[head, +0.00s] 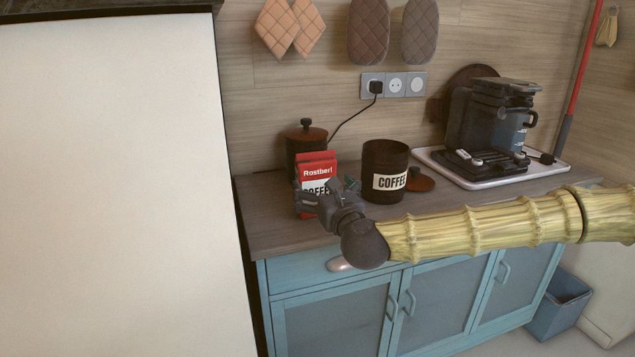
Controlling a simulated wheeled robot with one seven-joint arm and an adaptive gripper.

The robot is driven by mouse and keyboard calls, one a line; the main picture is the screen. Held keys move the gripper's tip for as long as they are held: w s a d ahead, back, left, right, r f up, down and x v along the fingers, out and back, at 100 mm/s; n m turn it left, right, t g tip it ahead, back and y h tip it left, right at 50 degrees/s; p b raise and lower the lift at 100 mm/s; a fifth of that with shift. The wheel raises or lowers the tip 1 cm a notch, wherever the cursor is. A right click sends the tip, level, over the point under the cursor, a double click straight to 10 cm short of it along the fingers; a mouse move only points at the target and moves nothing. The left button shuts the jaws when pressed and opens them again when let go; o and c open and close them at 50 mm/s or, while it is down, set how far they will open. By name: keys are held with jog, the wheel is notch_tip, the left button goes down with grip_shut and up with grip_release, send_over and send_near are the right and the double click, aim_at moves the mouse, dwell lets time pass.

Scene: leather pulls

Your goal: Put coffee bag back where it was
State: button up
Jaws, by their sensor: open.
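A red and white coffee bag (317,168) labelled "Rostberi" and "COFFEE" stands upright on the wooden counter, in front of a dark lidded canister (303,138). My gripper (318,198) is open at the bag's lower front, and its fingers hide part of the bag. I cannot tell whether the fingers touch it. An open dark canister (385,158) labelled "COFFEE" stands to the right. Its reddish-brown lid (420,181) lies beside it on the counter.
A tall white panel (110,190) bounds the counter's left end. My arm crosses above the counter's front edge. A blue bin (560,303) stands on the floor.

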aim_at(312, 242)
jog(key=v, duration=0.8)
jog(key=a+f+n, duration=0.1)
jog(key=f, duration=0.2)
jog(key=s+a+f+n+g, duration=0.1)
jog(key=f, duration=0.2)
jog(key=s+a+f+n+g+y, duration=0.1)
jog(key=a+f+n, duration=0.1)
jog(key=f, duration=0.1)
jog(key=shift+f, duration=0.15)
jog(key=s+f+n+g, duration=0.3)
jog(key=s+f+n, duration=0.15)
jog(key=f, duration=0.55)
jog(key=s+f+n+g, duration=0.35)
jog(key=s+f, duration=0.25)
jog(key=f, duration=0.4)
jog(key=s+f+n+g, duration=0.2)
jog(key=s+f+n, duration=0.35)
jog(key=f, duration=0.45)
jog(key=s+d+f+n+g+h, duration=0.35)
jog(key=s+d+f+n, duration=0.35)
jog(key=s+f, duration=0.4)
jog(key=s+d+f+n+g+h, duration=0.1)
jog(key=s+d+f+n, duration=0.1)
jog(key=s+d, duration=0.3)
jog(key=s+d+f+n+g+h, duration=0.2)
jog(key=s+d+n, duration=0.3)
jog(key=d, duration=0.5)
jog(key=shift+s+d+f, duration=0.4)
jog(key=shift+f, duration=0.4)
jog(key=shift+n, duration=0.25)
